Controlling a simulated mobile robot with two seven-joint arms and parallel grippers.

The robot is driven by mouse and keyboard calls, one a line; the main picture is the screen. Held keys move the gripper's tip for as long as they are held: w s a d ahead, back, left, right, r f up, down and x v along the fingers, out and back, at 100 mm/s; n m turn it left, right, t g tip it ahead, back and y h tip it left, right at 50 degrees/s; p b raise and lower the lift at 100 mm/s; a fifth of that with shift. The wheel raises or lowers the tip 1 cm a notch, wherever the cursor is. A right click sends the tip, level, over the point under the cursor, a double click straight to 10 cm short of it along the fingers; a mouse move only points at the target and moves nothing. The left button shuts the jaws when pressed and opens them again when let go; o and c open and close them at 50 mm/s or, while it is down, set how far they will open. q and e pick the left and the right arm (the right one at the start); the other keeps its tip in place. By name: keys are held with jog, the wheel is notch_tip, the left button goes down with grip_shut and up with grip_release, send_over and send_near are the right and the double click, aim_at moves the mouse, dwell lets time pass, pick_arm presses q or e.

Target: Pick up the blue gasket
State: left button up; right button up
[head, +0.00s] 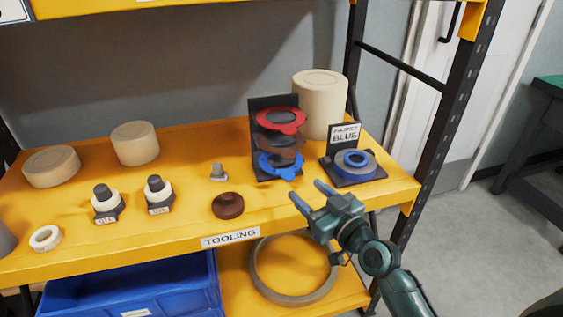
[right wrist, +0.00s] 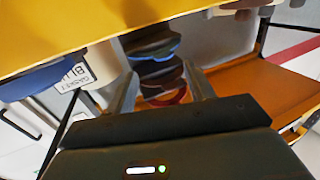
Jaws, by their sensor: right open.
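The blue gasket (head: 281,166) is the lowest of three gaskets on a black upright stand (head: 259,110) on the yellow shelf. A brown gasket (head: 280,143) and a red gasket (head: 281,119) are above it. My right gripper (head: 305,191) is open and empty at the shelf's front edge, in front of the blue gasket and apart from it. In the right wrist view, the blue gasket (right wrist: 156,50) shows upside down beyond the two fingers (right wrist: 160,74), with the red gasket (right wrist: 168,98) lower in the picture. My left gripper is not in view.
A black base with a blue ring (head: 356,158) and a placard reading BLUE (head: 344,134) stands right of the stand. A beige cylinder (head: 320,100) is behind. A dark post (head: 445,110) bounds the right.

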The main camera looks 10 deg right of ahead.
aim_at(292, 179)
jog(key=shift+a+x, duration=0.1)
jog(key=shift+x, duration=1.25)
jog(key=shift+a+x, duration=0.15)
jog(key=shift+x, duration=1.2)
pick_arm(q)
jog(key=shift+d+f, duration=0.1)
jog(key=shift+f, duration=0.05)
pick_arm(e)
jog(key=shift+s, duration=0.1)
jog(key=shift+c, duration=0.3)
jog(key=c, duration=1)
jog(key=shift+r, duration=0.15)
